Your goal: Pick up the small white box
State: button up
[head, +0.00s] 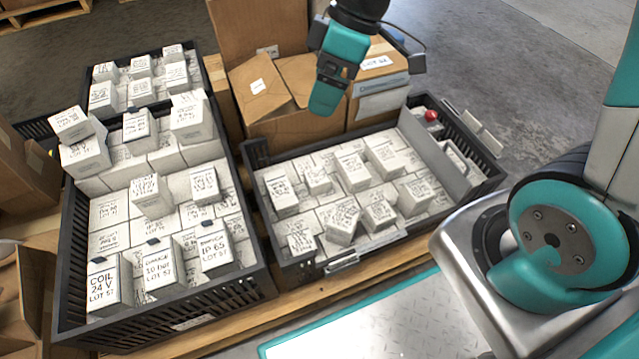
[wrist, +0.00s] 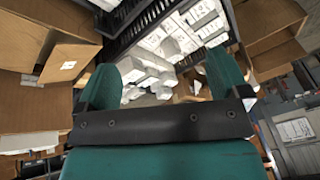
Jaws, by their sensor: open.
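Many small white boxes with black print fill two black crates, so I cannot tell which one is meant. The right crate (head: 385,240) holds a lower layer with several loose boxes on top, such as a white box (head: 354,170) near its middle and a tilted white box (head: 342,222) near the front. The left crate (head: 205,318) is stacked higher, with a white box (head: 151,196) standing on the pile. My gripper (head: 325,105) is above the back of the right crate, apart from the boxes. In the wrist view its teal fingers (wrist: 155,85) are spread and empty, with white boxes beyond them.
Open cardboard boxes (head: 265,95) stand behind the right crate. A grey divider (head: 432,150) sets off a right compartment with a red item (head: 431,115). More cardboard (head: 25,180) lies at far left. Wooden pallet boards (head: 350,272) run under the crates.

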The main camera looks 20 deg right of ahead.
jog(key=w+d+f+n+b, duration=0.1)
jog(key=w+d+f, duration=0.15)
jog(key=f, duration=0.35)
jog(key=w+d+f+n+b, duration=0.1)
jog(key=w+d+f+n, duration=0.1)
jog(key=w+f, duration=0.3)
jog(key=n+b, duration=0.2)
jog(key=n, duration=0.1)
send_near(317, 176)
jog(key=b+x, duration=0.4)
jog(key=d+b+x, duration=0.1)
jog(key=b+x, duration=0.1)
jog(key=shift+s+f, duration=0.15)
jog(key=shift+f, duration=0.1)
jog(key=b+x, duration=0.2)
jog(key=x, duration=0.1)
jog(key=b+x, duration=0.3)
jog(key=shift+a+r, duration=0.15)
jog(key=shift+a, duration=0.3)
jog(key=shift+r, duration=0.15)
jog(key=c, duration=1.1)
